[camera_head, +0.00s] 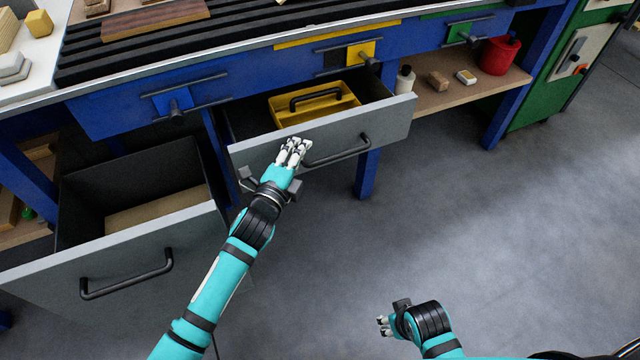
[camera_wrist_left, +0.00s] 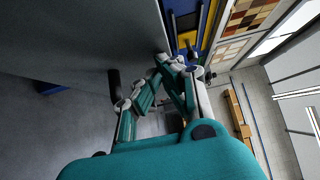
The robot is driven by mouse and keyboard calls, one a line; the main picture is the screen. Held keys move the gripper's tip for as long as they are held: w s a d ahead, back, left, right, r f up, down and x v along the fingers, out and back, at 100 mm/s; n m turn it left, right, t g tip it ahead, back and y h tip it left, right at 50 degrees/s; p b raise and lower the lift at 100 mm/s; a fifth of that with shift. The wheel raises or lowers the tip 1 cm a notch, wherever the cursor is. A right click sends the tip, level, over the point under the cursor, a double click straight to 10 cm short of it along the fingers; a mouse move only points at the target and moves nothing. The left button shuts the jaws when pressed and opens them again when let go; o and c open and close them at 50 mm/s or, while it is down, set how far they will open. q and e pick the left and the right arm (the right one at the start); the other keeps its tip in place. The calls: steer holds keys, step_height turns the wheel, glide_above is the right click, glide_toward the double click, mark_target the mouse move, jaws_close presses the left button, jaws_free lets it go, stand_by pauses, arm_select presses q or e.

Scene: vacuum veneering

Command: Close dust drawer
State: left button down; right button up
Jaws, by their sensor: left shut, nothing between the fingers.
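Two drawers stand pulled out under the blue bench; no label shows which is the dust drawer. The middle drawer (camera_head: 390,125) has a grey front, a black bar handle (camera_head: 338,152) and a yellow tray (camera_head: 312,103) inside. The larger left drawer (camera_head: 200,232) has a black handle (camera_head: 126,274) and a bare brownish bottom. My left gripper (camera_head: 294,146) is shut and empty at the middle drawer's front, just left of its handle. In the left wrist view its fingers (camera_wrist_left: 163,68) are close to the grey front (camera_wrist_left: 90,40); contact cannot be told. My right gripper (camera_head: 383,326) hangs low, far from both drawers.
A green cabinet (camera_head: 550,80) stands further right. The grey floor (camera_head: 480,230) at the right is clear.

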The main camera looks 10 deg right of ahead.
arm_select(q)
steer(key=shift+w+a, duration=0.25)
steer(key=shift+w, duration=0.4)
steer(key=shift+w+a, duration=0.2)
steer(key=shift+w, duration=0.4)
